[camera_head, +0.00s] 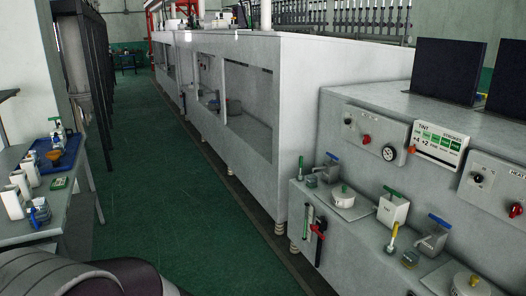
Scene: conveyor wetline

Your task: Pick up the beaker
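I cannot pick out a beaker for certain. A small blue and clear vessel (40,212) stands on the table at the left, too small to identify. Neither of my grippers shows in the head view. Only a rounded grey and dark part of my own body shows at the lower left.
The left table (75,172) holds several white bottles (20,184) and a blue tray (48,146). A green floor aisle (165,190) runs clear between it and the long white cabinets (290,90). The right ledge (350,232) carries a lidded pot (343,197) and white containers (393,209).

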